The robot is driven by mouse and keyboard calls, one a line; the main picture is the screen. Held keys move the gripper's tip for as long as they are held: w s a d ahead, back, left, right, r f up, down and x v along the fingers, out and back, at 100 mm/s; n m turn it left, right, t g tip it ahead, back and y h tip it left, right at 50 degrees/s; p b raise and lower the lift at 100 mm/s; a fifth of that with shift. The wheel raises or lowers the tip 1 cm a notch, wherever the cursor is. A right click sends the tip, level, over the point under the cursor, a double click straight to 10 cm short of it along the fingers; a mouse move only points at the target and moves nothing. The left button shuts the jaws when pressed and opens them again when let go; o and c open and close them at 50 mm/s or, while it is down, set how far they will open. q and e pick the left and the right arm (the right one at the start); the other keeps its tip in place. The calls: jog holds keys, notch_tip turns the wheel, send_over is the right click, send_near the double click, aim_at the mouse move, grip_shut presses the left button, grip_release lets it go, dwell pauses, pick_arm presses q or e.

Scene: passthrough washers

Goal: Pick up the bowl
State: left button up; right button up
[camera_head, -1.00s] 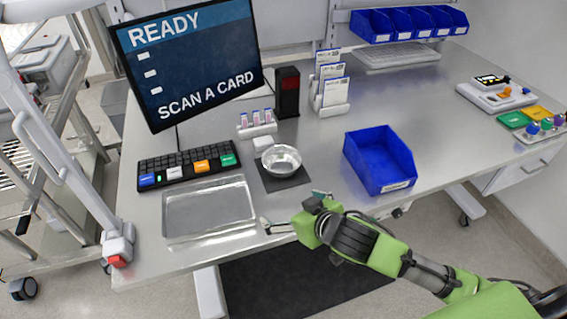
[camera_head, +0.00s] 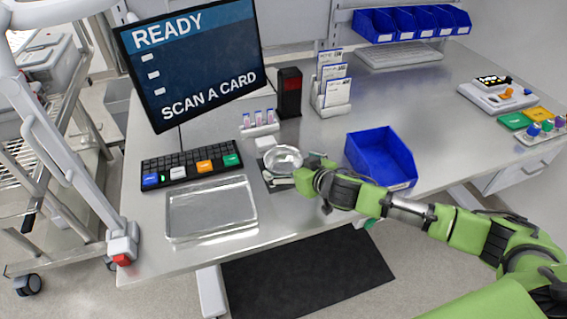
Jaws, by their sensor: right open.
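A shiny metal bowl (camera_head: 282,158) stands upright on a dark square mat (camera_head: 271,187) near the middle of the steel table. My right gripper (camera_head: 292,173) is open at the bowl's front right side. One finger lies in front of the bowl and the other is near its right rim. I cannot tell whether either finger touches the bowl. The gripper hides part of the mat and the bowl's right edge. My left gripper is not in view.
A clear tray (camera_head: 210,232) lies left of the mat, with a keyboard (camera_head: 190,166) behind it. A blue bin (camera_head: 381,157) stands close to the right of my gripper. A card holder (camera_head: 331,98), a black-and-red device (camera_head: 289,92) and a monitor (camera_head: 190,62) stand behind.

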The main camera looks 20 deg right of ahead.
aim_at(277, 160)
jog(key=shift+w+f+p, duration=0.3)
jog(key=shift+w+p, duration=0.05)
jog(key=shift+w, duration=0.2)
jog(key=shift+f+p+x, duration=0.15)
jog(key=shift+p+x, duration=0.1)
jog(key=shift+x, duration=0.85)
jog(key=shift+f+p+x, duration=0.15)
jog(key=shift+p+x, duration=0.1)
jog(key=shift+x, duration=0.8)
jog(key=shift+s+d, duration=0.1)
jog(key=shift+s, duration=0.05)
jog(key=c, duration=1.4)
jog(key=shift+r, duration=0.1)
jog(key=shift+c, duration=0.2)
